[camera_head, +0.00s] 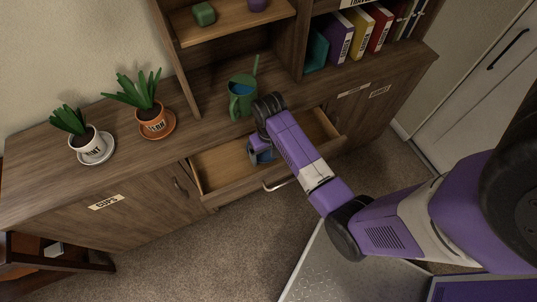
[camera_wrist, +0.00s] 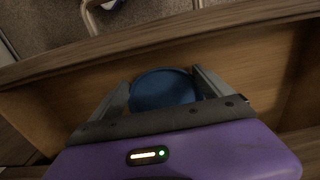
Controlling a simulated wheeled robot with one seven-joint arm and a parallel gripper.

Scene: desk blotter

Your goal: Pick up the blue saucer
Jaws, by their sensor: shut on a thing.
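The blue saucer (camera_wrist: 163,90) shows in the wrist view between the two fingers of my gripper (camera_wrist: 161,80). The fingers are at its left and right sides, and my gripper is shut on it. The near part of the saucer is hidden behind the gripper body. In the head view my gripper (camera_head: 261,152) reaches down into the open drawer (camera_head: 215,168), and the saucer is mostly hidden there. I cannot tell whether the saucer touches the drawer floor.
The drawer's front wall and handle (camera_head: 280,184) stand close to my gripper. A green watering can (camera_head: 241,104) stands on the cabinet top behind the drawer. Two potted plants on saucers, one white (camera_head: 93,147) and one orange (camera_head: 152,121), stand to the left. Several binders (camera_head: 358,36) fill the right shelf.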

